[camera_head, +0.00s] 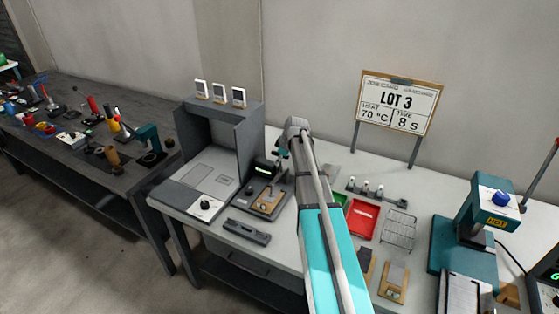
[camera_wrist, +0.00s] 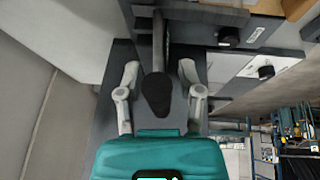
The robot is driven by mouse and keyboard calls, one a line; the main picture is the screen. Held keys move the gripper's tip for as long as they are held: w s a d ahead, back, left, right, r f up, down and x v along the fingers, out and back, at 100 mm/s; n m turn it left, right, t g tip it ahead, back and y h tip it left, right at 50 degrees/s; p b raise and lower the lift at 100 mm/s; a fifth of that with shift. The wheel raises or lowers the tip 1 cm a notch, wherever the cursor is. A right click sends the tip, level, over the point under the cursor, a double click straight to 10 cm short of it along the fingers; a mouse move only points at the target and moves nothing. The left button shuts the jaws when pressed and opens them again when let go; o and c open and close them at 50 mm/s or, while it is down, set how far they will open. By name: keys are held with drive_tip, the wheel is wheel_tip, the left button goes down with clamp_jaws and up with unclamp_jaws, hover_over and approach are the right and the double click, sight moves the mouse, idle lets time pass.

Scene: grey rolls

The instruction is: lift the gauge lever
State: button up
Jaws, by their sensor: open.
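The gauge lever (camera_wrist: 158,92) shows in the wrist view as a grey rod with a dark, rounded knob at its near end. My gripper (camera_wrist: 159,69) is open, with one grey finger on each side of the lever. A gap shows between the lever and each finger, so the lever is not clasped. In the head view, the gauge (camera_head: 262,171) is a dark box with a small green display, beside the end of my arm. My arm hides most of the gripper there, and I cannot make out the lever.
A grey open-fronted booth (camera_head: 218,140) stands left of the gauge. A dark bar-shaped block (camera_head: 247,232) lies in front. A red tray (camera_head: 362,219), a wire rack (camera_head: 398,229) and a teal press (camera_head: 470,235) stand to the right. A lot sign (camera_head: 398,103) stands behind.

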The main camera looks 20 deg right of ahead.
clamp_jaws()
drive_tip(key=shift+a, duration=0.1)
drive_tip(key=shift+w, duration=0.1)
idle(0.3)
